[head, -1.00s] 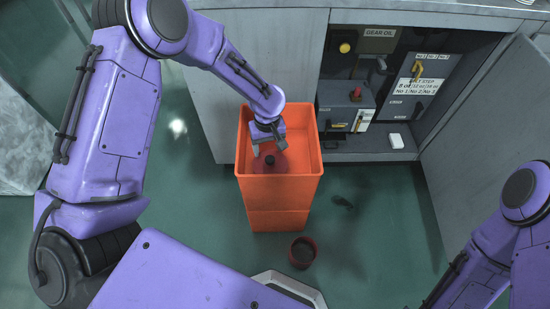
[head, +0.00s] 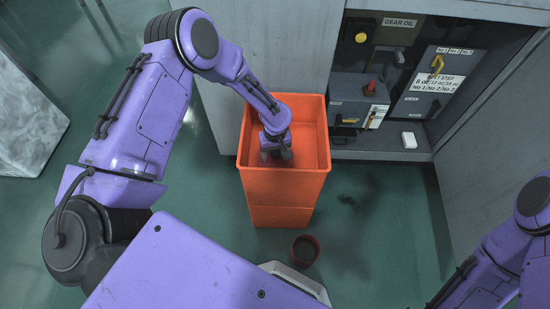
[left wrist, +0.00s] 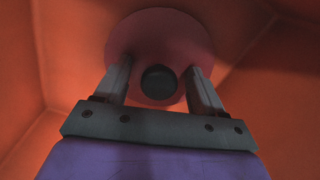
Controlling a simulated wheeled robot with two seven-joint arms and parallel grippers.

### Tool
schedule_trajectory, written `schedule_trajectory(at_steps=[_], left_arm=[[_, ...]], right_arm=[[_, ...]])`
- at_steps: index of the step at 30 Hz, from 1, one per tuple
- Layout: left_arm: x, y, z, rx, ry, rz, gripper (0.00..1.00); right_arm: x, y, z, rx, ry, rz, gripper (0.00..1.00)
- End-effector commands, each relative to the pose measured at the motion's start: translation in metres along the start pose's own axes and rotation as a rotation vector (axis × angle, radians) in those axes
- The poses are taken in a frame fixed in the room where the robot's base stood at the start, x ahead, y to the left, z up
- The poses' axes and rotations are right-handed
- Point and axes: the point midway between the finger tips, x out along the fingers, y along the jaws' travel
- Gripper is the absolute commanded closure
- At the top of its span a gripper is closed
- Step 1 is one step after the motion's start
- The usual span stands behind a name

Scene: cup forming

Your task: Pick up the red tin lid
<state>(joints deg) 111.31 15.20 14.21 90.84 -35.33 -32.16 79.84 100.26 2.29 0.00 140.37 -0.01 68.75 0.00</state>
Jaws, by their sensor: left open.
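The red tin lid (left wrist: 160,35) is a round, dull red disc with a dark knob (left wrist: 159,82) at its centre. In the left wrist view it lies inside the orange bin (left wrist: 285,70). My left gripper (left wrist: 159,66) is open, with one finger on each side of the knob and the lid beneath. I cannot tell whether the fingers touch the lid. In the head view my left gripper (head: 276,153) reaches down into the orange bin (head: 282,185) and hides most of the lid. My right arm shows at the lower right, but its gripper is out of view.
A dark red open tin (head: 305,250) stands on the green floor in front of the bin. The bin's walls surround my left gripper closely.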

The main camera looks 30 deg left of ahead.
Motion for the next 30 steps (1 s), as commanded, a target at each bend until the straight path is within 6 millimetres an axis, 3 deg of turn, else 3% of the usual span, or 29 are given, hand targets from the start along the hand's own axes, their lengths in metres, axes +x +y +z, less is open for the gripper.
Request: schedule_trajectory(at_steps=[3,9,20,30], left_arm=[[-0.001,0.000,0.000,0.001,0.000,0.000,0.31],[-0.001,0.000,0.000,0.001,0.000,0.000,0.95],[-0.009,0.001,-0.001,0.002,0.002,0.001,0.95],[-0.085,0.001,-0.001,0.002,0.004,0.002,0.95]], right_arm=[[0.000,0.000,0.000,0.000,0.000,0.000,0.57],[0.000,0.000,0.000,0.000,0.000,0.000,0.57],[-0.002,0.000,-0.001,0.000,0.000,0.000,0.57],[-0.014,0.001,-0.006,0.000,0.000,0.000,0.57]])
